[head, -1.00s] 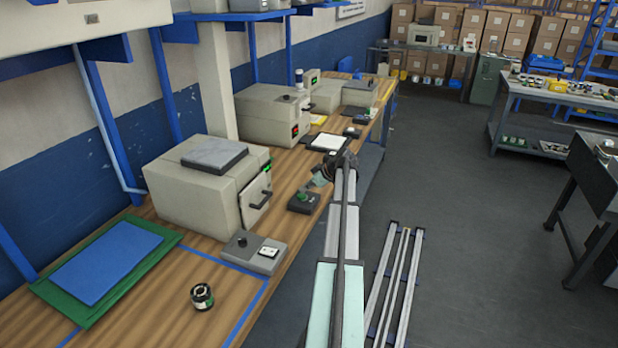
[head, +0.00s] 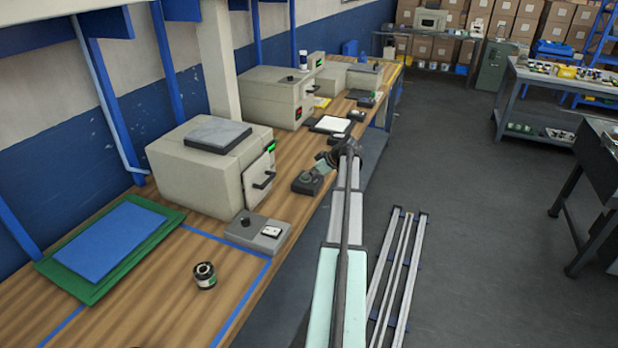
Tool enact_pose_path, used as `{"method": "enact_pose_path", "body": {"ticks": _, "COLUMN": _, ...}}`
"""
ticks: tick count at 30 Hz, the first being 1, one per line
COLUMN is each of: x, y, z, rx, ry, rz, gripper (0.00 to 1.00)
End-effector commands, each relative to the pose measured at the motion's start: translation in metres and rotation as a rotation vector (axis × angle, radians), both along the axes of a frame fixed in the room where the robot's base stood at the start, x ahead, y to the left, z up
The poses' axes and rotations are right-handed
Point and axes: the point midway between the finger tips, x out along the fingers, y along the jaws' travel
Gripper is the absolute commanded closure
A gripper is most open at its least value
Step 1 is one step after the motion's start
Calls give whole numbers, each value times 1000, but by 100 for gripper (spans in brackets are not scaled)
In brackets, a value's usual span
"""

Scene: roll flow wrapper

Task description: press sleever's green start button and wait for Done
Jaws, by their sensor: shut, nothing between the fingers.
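A small dark button box (head: 308,184) stands on the wooden bench by its front edge, right of a beige machine with a lit green display (head: 269,149). The machine's front door with a dark handle faces the box. A green button (head: 304,177) shows on top of the box, small and partly covered. My gripper (head: 314,175) is shut and empty, its tips pointing down at the box. It is at or just above the button; I cannot tell whether it touches. The display's text is too small to read.
A grey control box (head: 257,232), a dark-and-white roll (head: 204,275) and a blue sheet on a green mat (head: 110,240) lie on the near bench. A second beige machine (head: 275,97) stands farther back. The floor right of the bench holds metal rails (head: 400,270).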

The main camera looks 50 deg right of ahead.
Motion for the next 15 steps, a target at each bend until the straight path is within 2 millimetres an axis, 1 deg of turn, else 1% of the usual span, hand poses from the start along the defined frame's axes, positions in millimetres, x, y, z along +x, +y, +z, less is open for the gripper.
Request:
{"method": "enact_pose_path", "body": {"ticks": 1, "x": -2, "y": 1, "z": -10, "rx": 2, "ry": 14, "rz": 4, "gripper": 100}}
{"method": "enact_pose_path", "body": {"ticks": 11, "x": -3, "y": 3, "z": -11, "rx": 7, "ry": 18, "rz": 6, "gripper": 100}}
{"method": "enact_pose_path", "body": {"ticks": 15, "x": -2, "y": 4, "z": -6, "rx": 7, "ry": 17, "rz": 8, "gripper": 100}}
